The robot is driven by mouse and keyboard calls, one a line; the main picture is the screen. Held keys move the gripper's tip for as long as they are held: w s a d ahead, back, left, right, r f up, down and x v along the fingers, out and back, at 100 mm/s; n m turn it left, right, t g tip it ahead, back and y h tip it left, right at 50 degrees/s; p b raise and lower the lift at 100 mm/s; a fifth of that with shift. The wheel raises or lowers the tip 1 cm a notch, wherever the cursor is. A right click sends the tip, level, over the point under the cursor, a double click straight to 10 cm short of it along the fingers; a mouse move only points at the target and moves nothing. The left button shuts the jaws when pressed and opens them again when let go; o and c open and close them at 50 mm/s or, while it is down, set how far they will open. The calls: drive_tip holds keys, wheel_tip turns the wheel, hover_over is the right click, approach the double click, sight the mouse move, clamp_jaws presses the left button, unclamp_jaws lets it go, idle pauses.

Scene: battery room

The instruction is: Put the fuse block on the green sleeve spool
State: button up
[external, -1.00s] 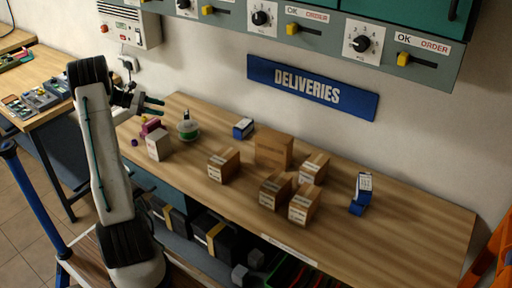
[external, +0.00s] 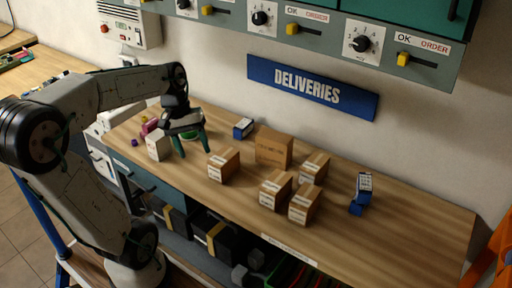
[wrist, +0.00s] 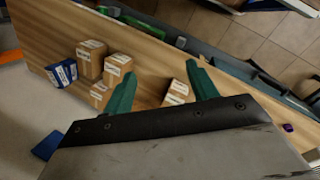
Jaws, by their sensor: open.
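My gripper (external: 194,151) is open and empty, pointing down in front of and above the spool. In the wrist view my gripper (wrist: 160,68) shows two green fingers spread apart; I cannot see the spool there. I cannot tell for sure which thing is the fuse block. A blue block with a white, dark-marked face (external: 363,186) stands at the right of the bench, and shows in the wrist view (wrist: 61,73). A smaller blue-and-white block (external: 243,128) is near the wall.
Several cardboard boxes (external: 274,148) stand mid-bench. A white box (external: 158,146) and a magenta piece (external: 150,126) are left of the spool. A control panel (external: 330,30) overhangs the bench. The bench's right end (external: 420,222) is clear.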

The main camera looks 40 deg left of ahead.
drive_tip(key=s+d+f+m+t+y, duration=0.1)
drive_tip(key=s+f+m+y, duration=0.2)
drive_tip(key=s+m, duration=0.3)
drive_tip(key=shift+s+d+m, duration=0.3)
drive_tip(key=shift+s+d, duration=0.05)
drive_tip(key=shift+s, duration=1.9)
